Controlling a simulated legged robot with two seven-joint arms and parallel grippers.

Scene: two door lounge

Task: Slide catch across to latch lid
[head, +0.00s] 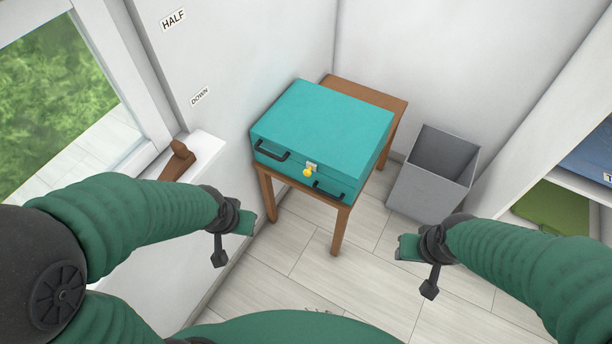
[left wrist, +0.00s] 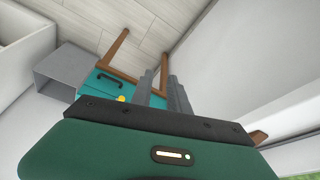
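A teal case (head: 320,125) with its lid down sits on a small wooden table. Its front has a yellow catch knob (head: 307,173) beside a small pale plate (head: 313,166), between two black handles. In the left wrist view the knob (left wrist: 121,98) shows just above my gripper body. My left gripper (head: 246,222) is in front of the case at lower left, apart from it.
The wooden table (head: 341,225) stands near the wall corner. A grey open bin (head: 425,190) is right of it. A white ledge with a brown lever (head: 178,160) is at left. Shelves with a green item (head: 553,218) are at right. The floor in front is clear.

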